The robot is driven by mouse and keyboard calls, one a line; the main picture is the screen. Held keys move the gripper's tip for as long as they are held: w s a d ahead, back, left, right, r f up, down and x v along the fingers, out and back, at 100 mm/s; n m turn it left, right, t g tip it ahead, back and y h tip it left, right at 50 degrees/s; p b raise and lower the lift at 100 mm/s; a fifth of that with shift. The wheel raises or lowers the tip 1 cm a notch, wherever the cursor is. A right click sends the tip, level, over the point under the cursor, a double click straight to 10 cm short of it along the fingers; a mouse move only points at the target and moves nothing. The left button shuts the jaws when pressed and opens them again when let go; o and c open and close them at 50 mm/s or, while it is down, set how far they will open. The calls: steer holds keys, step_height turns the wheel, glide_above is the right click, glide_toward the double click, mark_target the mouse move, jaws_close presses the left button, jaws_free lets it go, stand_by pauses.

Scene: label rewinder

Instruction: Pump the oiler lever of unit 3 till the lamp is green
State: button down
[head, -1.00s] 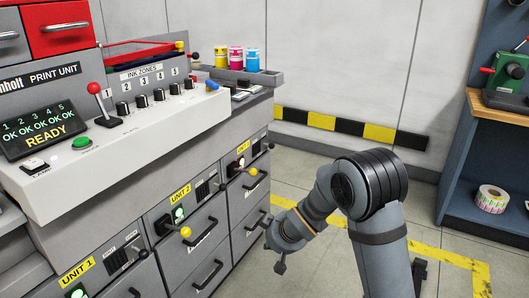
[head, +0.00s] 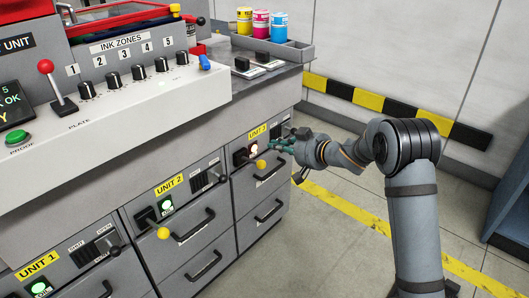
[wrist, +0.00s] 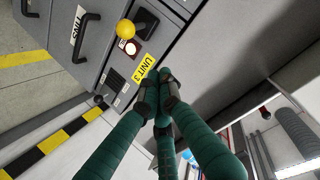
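The unit 3 oiler lever ends in a yellow ball knob (head: 261,164) on the front of the cabinet. In the wrist view the knob (wrist: 125,29) is near the top, with its dark lever mount behind it. The unit 3 lamp (wrist: 130,48) beside it glows whitish with a red rim. The yellow UNIT 3 label (wrist: 143,68) lies between the lamp and my fingertips. My gripper (wrist: 161,82) has teal fingers with the tips drawn together and nothing between them. It is in front of the unit 3 panel, to the right of the knob in the head view and apart from it.
Unit 2's knob (head: 163,233) and green-lit lamp (head: 167,204) are to the left, with unit 1's lamp (head: 40,287) beyond. Drawer handles (head: 269,211) stick out below. An ink tray (head: 290,48) overhangs above. The floor at right is open.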

steer(key=shift+w+d+f+m, duration=0.15)
steer(key=shift+d+m, duration=0.1)
steer(key=shift+m, duration=0.15)
steer(key=shift+w, duration=0.1)
glide_above(253, 161)
steer(key=d, duration=0.2)
step_height(253, 161, down, 4)
steer(key=f+b, duration=0.1)
steer(key=d+f+b, duration=0.1)
steer(key=shift+s+b, duration=0.3)
steer(key=shift+s, duration=0.05)
steer(key=shift+s+d+f, duration=0.15)
steer(key=shift+s+f, duration=0.15)
steer(key=shift+s, duration=0.05)
steer(key=shift+f, duration=0.1)
